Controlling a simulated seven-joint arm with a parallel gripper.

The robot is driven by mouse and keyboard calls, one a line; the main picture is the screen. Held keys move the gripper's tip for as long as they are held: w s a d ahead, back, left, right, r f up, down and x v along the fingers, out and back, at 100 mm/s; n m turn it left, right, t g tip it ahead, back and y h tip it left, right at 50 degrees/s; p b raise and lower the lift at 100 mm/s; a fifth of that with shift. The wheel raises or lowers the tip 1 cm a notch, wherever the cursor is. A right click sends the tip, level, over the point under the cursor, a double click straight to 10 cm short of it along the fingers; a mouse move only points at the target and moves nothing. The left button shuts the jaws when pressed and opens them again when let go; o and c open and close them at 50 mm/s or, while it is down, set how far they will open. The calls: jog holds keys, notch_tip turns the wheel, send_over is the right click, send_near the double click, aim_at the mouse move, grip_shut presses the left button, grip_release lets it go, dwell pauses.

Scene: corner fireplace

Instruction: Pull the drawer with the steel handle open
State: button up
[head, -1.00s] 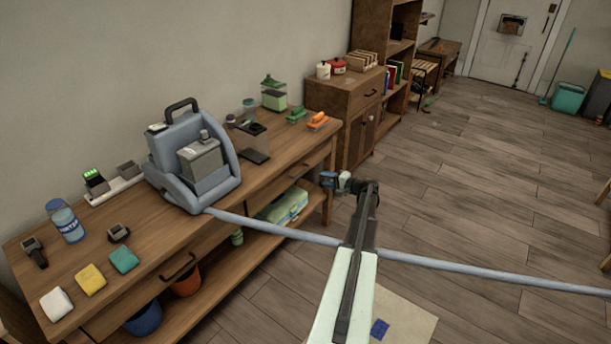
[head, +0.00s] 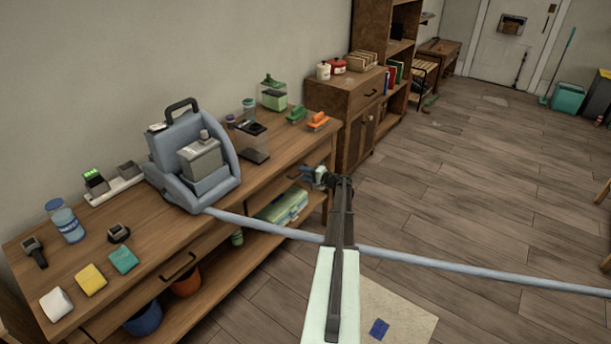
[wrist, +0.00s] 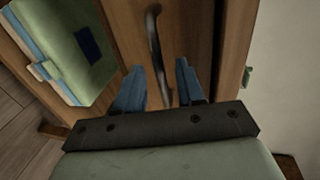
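My gripper (head: 318,176) is at the front of the wooden bench, by its right-hand drawer (head: 262,200). In the wrist view my gripper (wrist: 158,67) has two blue fingers spread apart. A curved grey metal handle (wrist: 154,40) on a brown drawer front (wrist: 187,30) runs down between the fingertips, with gaps visible on both sides. I cannot tell how deep the handle sits between them. The drawer looks shut. In the head view my gripper hides most of this handle. The bench's left drawer has a dark handle (head: 178,267).
A green box (wrist: 75,45) lies on the shelf below the drawer; it also shows in the head view (head: 282,207). A blue-grey machine (head: 195,165) and small items stand on the bench top. A cabinet (head: 350,110) stands beyond. The floor on the right is clear.

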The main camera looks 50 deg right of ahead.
grip_shut()
dwell(0.3)
dwell(0.4)
